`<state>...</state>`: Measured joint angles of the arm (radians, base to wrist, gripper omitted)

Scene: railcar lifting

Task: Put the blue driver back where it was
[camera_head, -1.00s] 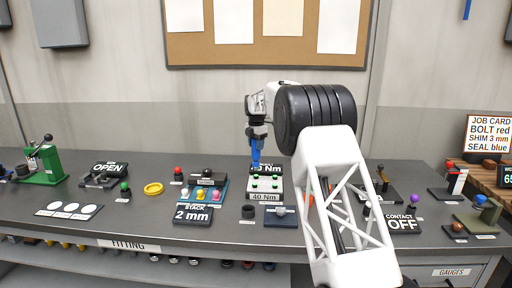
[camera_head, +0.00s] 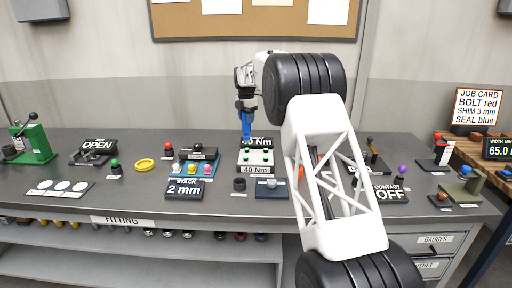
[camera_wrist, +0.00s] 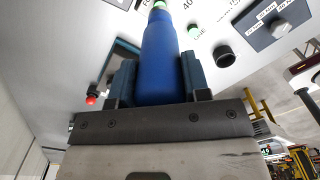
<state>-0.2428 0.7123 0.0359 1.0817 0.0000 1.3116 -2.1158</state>
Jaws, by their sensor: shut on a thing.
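The blue driver (camera_head: 246,122) is upright in my gripper (camera_head: 245,106), its lower end over the left part of the white 40 Nm block. In the wrist view the blue driver (camera_wrist: 160,58) is between the two fingers of my gripper (camera_wrist: 158,80), and its tip meets a green-topped peg on the white surface. I cannot tell whether the tip touches the peg. The 40 Nm block (camera_head: 254,169) has several green-topped pegs, and a second Nm sign stands behind it, partly hidden by the driver.
A black cup (camera_head: 239,184) and a dark blue plate (camera_head: 272,190) lie in front of the block. The 2 mm stack sign (camera_head: 184,189) and coloured pegs are to the left. My arm hides the bench right of the block.

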